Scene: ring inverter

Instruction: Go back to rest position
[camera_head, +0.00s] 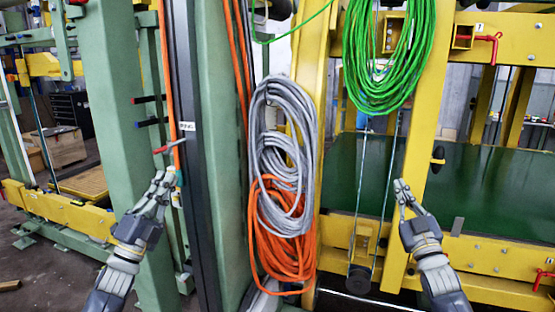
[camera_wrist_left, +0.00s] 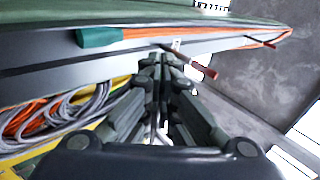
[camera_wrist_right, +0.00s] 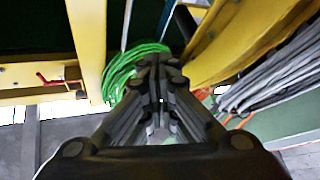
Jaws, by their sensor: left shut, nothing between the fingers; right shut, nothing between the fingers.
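My left gripper (camera_head: 163,182) is shut and empty, in front of the green post at the left in the head view. In the left wrist view its fingertips (camera_wrist_left: 162,58) meet near a dark beam with an orange cable and a red-handled lever (camera_wrist_left: 205,70). Whether they touch it I cannot tell. My right gripper (camera_head: 400,184) is shut and empty, in front of the yellow frame at the right. In the right wrist view its fingertips (camera_wrist_right: 158,62) are together, with the green cable coil (camera_wrist_right: 130,70) beyond them. No ring can be made out.
Grey (camera_head: 265,150) and orange (camera_head: 290,265) cable coils hang between the arms. A green coil (camera_head: 385,70) hangs high at the right. A green panel (camera_head: 490,190) lies behind my right gripper. Green (camera_head: 120,90) and yellow (camera_head: 308,110) posts stand close to the arms.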

